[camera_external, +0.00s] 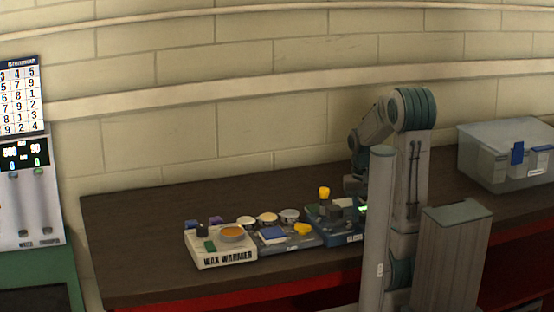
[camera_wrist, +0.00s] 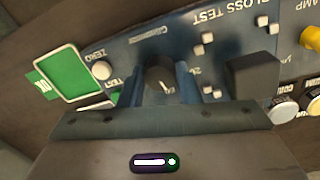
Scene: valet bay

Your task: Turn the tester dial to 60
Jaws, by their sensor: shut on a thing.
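The gloss tester (camera_wrist: 215,45) is a dark blue panel with white lettering and a green screen (camera_wrist: 68,68); in the external view it is the blue box (camera_external: 322,236) on the bench. Its dark round dial (camera_wrist: 161,78) has a white pointer mark, which slants to the lower right in the wrist view. My gripper (camera_wrist: 163,92) has one blue finger on each side of the dial and is shut on it. The fingers cover part of the scale, so I cannot read which number the pointer marks. In the external view my arm hides the gripper's fingers and the dial.
A white ZERO button (camera_wrist: 102,70) and a black block (camera_wrist: 252,75) flank the dial. The wax warmer (camera_external: 222,256) and several tins stand left of the tester. A clear bin (camera_external: 505,158) sits far right. The bench's left part (camera_external: 140,225) is clear.

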